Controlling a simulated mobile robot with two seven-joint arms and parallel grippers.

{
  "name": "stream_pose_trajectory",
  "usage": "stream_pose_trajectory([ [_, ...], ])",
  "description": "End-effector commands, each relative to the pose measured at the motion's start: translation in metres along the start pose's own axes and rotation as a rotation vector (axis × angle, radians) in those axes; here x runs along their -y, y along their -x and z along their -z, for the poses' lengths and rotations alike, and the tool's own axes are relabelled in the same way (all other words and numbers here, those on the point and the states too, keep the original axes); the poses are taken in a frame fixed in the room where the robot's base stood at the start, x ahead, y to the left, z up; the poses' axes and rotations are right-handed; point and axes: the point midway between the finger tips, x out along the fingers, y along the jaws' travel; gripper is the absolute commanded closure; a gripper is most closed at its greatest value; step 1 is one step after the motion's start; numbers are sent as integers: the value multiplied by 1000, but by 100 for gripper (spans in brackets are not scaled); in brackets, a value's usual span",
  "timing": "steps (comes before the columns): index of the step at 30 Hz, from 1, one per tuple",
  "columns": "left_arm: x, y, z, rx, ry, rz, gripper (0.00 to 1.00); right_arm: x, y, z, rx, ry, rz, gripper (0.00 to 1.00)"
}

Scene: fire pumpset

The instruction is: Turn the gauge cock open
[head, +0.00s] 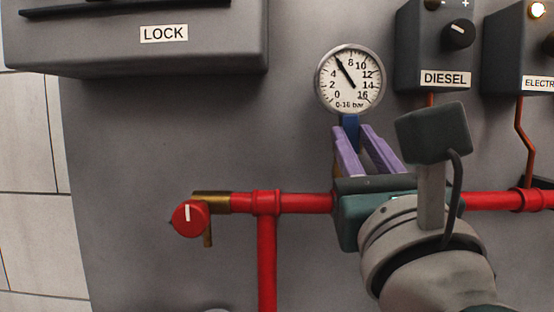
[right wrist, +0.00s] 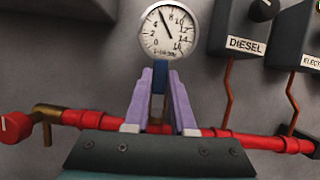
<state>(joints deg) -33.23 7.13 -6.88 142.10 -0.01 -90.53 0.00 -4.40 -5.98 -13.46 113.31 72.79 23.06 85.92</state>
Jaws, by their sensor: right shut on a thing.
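The pressure gauge (head: 350,79), a round white dial marked 0-16 bar, is on the grey panel, its needle pointing up and left. It also shows at the top of the right wrist view (right wrist: 168,32). Right below it is the gauge cock's blue handle (head: 350,124), seen in the right wrist view between the fingertips (right wrist: 158,80). My right gripper (head: 352,132) reaches up from below, its purple fingers closed on the handle's two sides. The fingers and gripper body hide most of the cock. My left gripper is not in view.
A red pipe (head: 300,203) runs across behind my right gripper. A brass valve with a red knob (head: 188,218) is at its left end. The DIESEL box (head: 440,50) with a black knob is right of the gauge.

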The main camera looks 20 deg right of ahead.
Motion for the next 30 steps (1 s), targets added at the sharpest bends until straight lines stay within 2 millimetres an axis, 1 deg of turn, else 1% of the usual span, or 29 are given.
stream_pose_trajectory([
  [3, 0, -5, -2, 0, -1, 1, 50, 2, 0, 1, 1, -43, 19, 100],
  [9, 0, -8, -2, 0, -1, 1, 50, 4, 0, 0, 0, -81, 35, 100],
  [23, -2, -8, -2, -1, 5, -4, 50, 5, 0, 0, 0, -91, 40, 100],
  [24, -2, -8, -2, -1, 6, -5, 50, 5, 0, 0, 0, -91, 40, 72],
  [30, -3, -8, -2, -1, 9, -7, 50, 5, 0, 0, 0, -89, 38, 50],
])
